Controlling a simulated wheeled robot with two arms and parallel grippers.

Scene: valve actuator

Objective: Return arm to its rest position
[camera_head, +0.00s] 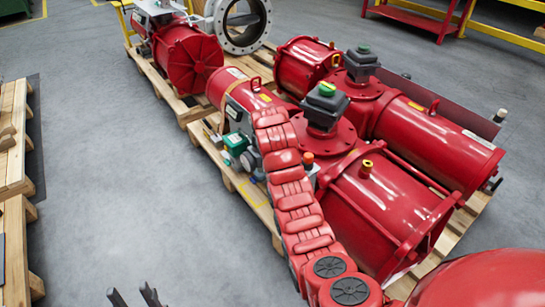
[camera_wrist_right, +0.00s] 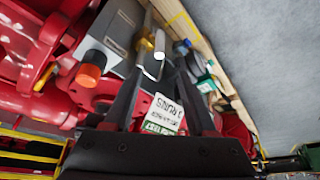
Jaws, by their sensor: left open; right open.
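My left gripper (camera_head: 133,297) shows at the bottom left of the head view, its two dark fingers apart over the grey floor, with nothing between them. My right gripper (camera_wrist_right: 162,66) is in the right wrist view, its two dark fingers apart. Between and beyond them are a brass fitting with a silver tip (camera_wrist_right: 158,47) and a white printed tag (camera_wrist_right: 165,113). The red valve actuator (camera_head: 375,205) lies on a pallet in the head view. I cannot make out the right gripper in the head view, nor tell whether its fingers touch anything.
Near the right fingers are a grey box (camera_wrist_right: 116,38), an orange cap (camera_wrist_right: 90,76) and a green regulator (camera_wrist_right: 206,84). That regulator (camera_head: 235,143) also shows in the head view. Other red actuators (camera_head: 435,140) crowd the pallet. The floor (camera_head: 130,180) left of it is clear.

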